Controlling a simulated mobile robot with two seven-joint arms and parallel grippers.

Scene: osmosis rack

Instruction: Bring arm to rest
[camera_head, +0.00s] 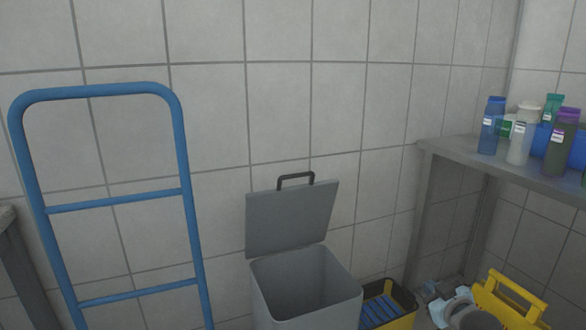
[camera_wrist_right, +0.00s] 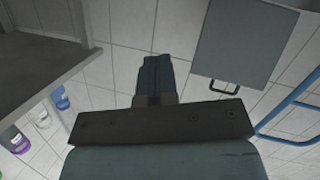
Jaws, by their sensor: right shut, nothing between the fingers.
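My right gripper (camera_wrist_right: 153,65) shows in the right wrist view with its dark fingers together and nothing between them. In the head view, part of my right arm and gripper (camera_head: 431,292) shows low at the right, between the yellow-rimmed box and a yellow item. The gripper is apart from the bin and the bench. My left gripper is in neither view.
A grey bin (camera_head: 305,285) stands with its lid (camera_head: 291,218) open. A blue trolley frame (camera_head: 190,230) is at left. Several bottles (camera_head: 522,133) stand on a grey bench (camera_head: 465,152).

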